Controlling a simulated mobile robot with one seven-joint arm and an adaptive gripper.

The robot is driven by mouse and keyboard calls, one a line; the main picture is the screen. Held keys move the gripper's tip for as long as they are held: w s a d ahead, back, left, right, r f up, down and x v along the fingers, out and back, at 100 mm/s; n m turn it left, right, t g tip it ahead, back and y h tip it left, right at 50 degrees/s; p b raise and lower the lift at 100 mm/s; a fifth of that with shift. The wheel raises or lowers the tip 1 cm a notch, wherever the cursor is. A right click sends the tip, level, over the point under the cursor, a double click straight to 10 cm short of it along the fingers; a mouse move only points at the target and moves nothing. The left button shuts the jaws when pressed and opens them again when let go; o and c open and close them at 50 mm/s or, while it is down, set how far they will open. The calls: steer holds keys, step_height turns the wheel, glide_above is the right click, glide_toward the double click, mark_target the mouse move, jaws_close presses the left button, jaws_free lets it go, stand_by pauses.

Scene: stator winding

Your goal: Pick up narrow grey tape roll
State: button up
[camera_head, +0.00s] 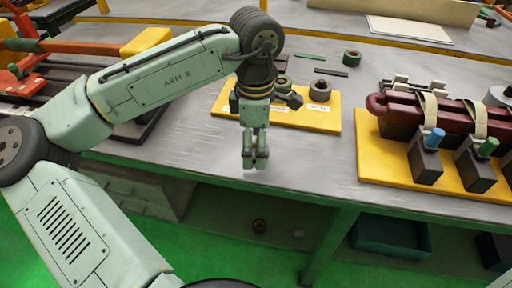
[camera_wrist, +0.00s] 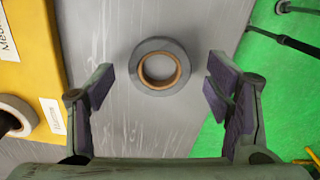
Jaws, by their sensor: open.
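A grey tape roll (camera_wrist: 143,79) with a tan inner core lies flat on the grey bench top in the wrist view. My gripper (camera_wrist: 160,88) is open and empty, with one finger on each side of the roll and visible gaps to both. The roll sits slightly ahead of the fingertips in the picture. In the head view my gripper (camera_head: 256,160) points down over the front part of the bench, and the roll cannot be made out there. I cannot tell the height of the fingertips above the bench.
A yellow board (camera_head: 333,122) with labels and rolls is behind my gripper; the wrist view shows it at left (camera_wrist: 38,70) with a pale roll (camera_wrist: 14,108). A second yellow board (camera_head: 370,165) holds a dark red fixture (camera_head: 400,112). The bench's front edge is close, with green floor beyond.

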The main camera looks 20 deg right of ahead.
steer(key=shift+f, duration=0.2)
steer(key=shift+c, duration=0.4)
steer(key=c, duration=1.1)
steer(key=shift+o, duration=0.2)
steer(key=shift+r, duration=0.2)
